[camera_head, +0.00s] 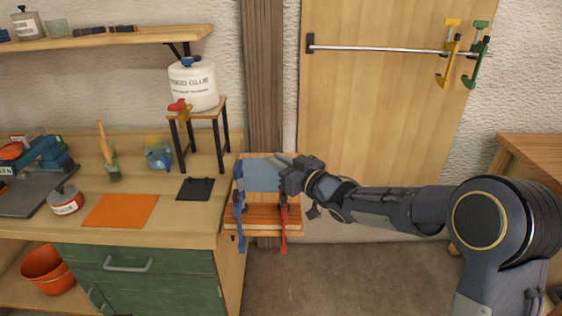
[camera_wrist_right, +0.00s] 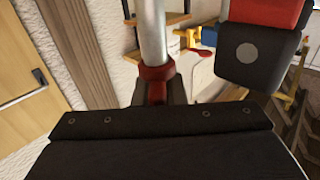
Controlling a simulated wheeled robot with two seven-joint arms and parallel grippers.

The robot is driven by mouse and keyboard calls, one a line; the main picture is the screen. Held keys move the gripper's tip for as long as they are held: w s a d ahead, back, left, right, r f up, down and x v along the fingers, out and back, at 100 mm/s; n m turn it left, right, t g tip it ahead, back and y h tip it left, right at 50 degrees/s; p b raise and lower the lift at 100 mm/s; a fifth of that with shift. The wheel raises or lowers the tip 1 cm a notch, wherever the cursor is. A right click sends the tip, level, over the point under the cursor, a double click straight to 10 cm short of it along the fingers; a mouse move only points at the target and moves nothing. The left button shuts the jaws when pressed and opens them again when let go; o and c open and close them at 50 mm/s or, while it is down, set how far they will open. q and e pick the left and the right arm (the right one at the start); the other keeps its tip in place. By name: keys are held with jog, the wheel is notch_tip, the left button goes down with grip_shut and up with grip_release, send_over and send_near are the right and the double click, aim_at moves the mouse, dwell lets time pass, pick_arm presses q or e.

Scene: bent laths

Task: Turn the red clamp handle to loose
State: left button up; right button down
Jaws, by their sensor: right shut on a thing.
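The red clamp (camera_head: 284,222) hangs at the right front of a small wooden stand holding thin laths. Its upper part is hidden behind my right gripper (camera_head: 288,180) in the head view. That gripper has come in from the right and is shut at the clamp's top. In the right wrist view a red collar (camera_wrist_right: 155,74) sits on a steel bar, close in front of my dark gripper body. A red-and-black block (camera_wrist_right: 262,45) is at upper right. The grip contact on the red clamp handle is hidden. My left gripper is out of view.
A blue clamp (camera_head: 239,207) is on the stand's left side, near a blue-grey panel (camera_head: 262,175). The workbench (camera_head: 150,190) with an orange mat (camera_head: 120,211) and white tank (camera_head: 193,86) is left. The floor (camera_head: 350,275) at right front is clear.

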jog(key=n+g+y+p, duration=0.1)
jog(key=g+p, duration=0.1)
jog(key=n+g+y+p, duration=0.1)
jog(key=n+g+p, duration=0.1)
jog(key=n+g+y+p, duration=0.1)
jog(key=g+p, duration=0.1)
jog(key=shift+s+a+f+y+p, duration=0.1)
jog(key=shift+s+f+y+p, duration=0.15)
jog(key=shift+y+p, duration=0.15)
jog(key=shift+s+a+n+g+y+p, duration=0.15)
jog(key=shift+n+g+y+p, duration=0.3)
jog(key=shift+n+g, duration=1.1)
jog(key=shift+s+n+g+y+p, duration=0.15)
jog(key=shift+n+g+y+p, duration=0.3)
jog(key=shift+n+g, duration=1.05)
jog(key=shift+m+g, duration=0.35)
jog(key=shift+g, duration=0.3)
jog(key=c, duration=1.5)
grip_release()
